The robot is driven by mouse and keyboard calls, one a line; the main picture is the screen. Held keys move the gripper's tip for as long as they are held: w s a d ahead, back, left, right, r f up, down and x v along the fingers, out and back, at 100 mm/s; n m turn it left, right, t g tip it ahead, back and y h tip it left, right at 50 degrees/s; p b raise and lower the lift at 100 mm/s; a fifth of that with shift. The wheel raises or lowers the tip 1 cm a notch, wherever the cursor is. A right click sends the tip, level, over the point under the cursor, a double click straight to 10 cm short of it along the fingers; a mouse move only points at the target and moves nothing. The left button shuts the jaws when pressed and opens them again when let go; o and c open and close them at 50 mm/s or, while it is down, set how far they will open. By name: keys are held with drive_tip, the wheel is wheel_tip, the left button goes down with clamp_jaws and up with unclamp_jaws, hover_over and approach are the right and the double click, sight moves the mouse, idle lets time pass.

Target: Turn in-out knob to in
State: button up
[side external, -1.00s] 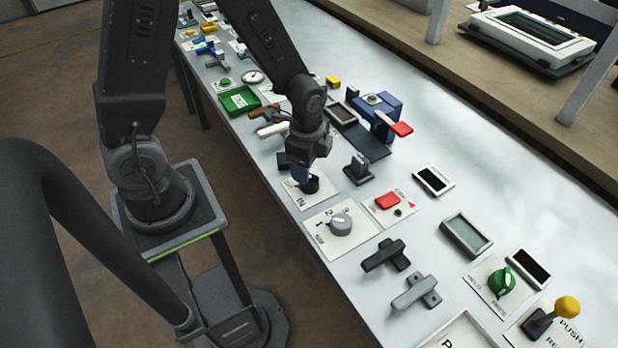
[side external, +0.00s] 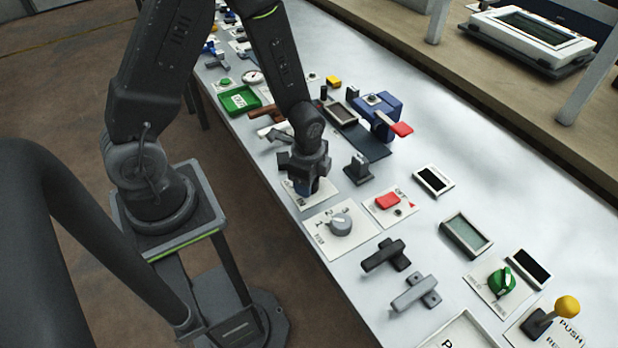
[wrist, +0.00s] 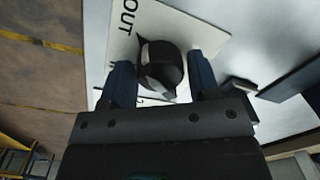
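The in-out knob (wrist: 160,68) is black with a pale pointer band and sits on a white plate (wrist: 160,20) in the wrist view. The word OUT reads at the plate's top left. Part of a second label shows by the left finger, mostly covered. My gripper (wrist: 158,64) has its two blue fingers down on either side of the knob. A narrow gap shows at the right finger; contact at the left finger is unclear. In the side view my gripper (side external: 304,188) hides the knob and covers much of its plate (side external: 294,199).
A grey selector knob (side external: 341,224) on a white plate stands close in front of my gripper. A dark upright switch (side external: 359,167) and a red button (side external: 388,201) stand to the right.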

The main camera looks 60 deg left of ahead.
drive_tip(key=c, duration=0.6)
drive_tip(key=shift+o, duration=0.2)
drive_tip(key=shift+n, duration=0.3)
drive_tip(key=n, duration=1.3)
drive_tip(key=shift+w+g, duration=0.1)
drive_tip(key=shift+g, duration=0.2)
drive_tip(key=shift+n, duration=0.3)
drive_tip(key=o, duration=0.9)
drive_tip(key=shift+r, duration=0.1)
